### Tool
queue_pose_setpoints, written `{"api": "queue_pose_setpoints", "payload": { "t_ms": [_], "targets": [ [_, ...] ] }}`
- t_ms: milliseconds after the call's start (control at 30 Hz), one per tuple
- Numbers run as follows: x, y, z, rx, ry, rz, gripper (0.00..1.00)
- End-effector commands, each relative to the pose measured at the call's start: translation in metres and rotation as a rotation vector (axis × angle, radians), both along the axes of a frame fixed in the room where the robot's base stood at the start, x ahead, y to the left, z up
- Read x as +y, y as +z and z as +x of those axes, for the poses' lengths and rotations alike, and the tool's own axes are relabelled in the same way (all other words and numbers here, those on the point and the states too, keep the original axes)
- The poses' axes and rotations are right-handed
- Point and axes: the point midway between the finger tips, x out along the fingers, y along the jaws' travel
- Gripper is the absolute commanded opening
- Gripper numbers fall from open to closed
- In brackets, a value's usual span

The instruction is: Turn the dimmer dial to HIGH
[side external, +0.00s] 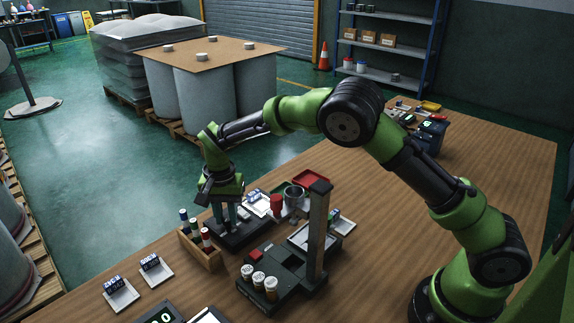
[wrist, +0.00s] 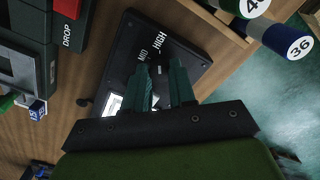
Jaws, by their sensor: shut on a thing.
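The dimmer panel is a dark box on the table, seen in the side view (side external: 248,236) and in the wrist view (wrist: 124,48). White labels MID and HIGH are on its face in the wrist view. My gripper (side external: 230,226) points down over the panel. In the wrist view my gripper's two green fingers (wrist: 164,84) are shut on the dark dial (wrist: 160,60), one on each side. The fingers hide most of the dial, so I cannot tell exactly where it points. A lit white patch (wrist: 113,104) shows beside the fingers on the panel.
A wooden rack with film rolls (side external: 204,252) stands left of the panel. A black station with a post (side external: 318,235), a red button and white-capped canisters stands to its right. A red tray (side external: 310,178) and a grey cup lie behind.

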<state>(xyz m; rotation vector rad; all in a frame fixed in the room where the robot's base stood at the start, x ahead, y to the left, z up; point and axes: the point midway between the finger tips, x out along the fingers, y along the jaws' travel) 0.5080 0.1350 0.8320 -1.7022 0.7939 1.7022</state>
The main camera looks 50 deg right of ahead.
Motion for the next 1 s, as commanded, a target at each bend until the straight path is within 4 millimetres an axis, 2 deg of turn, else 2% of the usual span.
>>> {"api": "queue_pose_setpoints", "payload": {
  "t_ms": [667,700,800,867,1000],
  "targets": [
    [0.0006,0.0011,-0.0007,0.003,-0.062,0.002,0.00],
    [0.0006,0.0012,-0.0007,0.003,-0.062,0.002,0.30],
    [0.0005,0.0010,-0.0005,0.001,-0.061,0.002,0.45],
    [0.0004,0.0008,-0.0005,0.001,-0.061,0.002,0.51],
    [0.0002,0.0004,-0.0003,0.001,-0.060,0.001,0.51]
  ]
}}
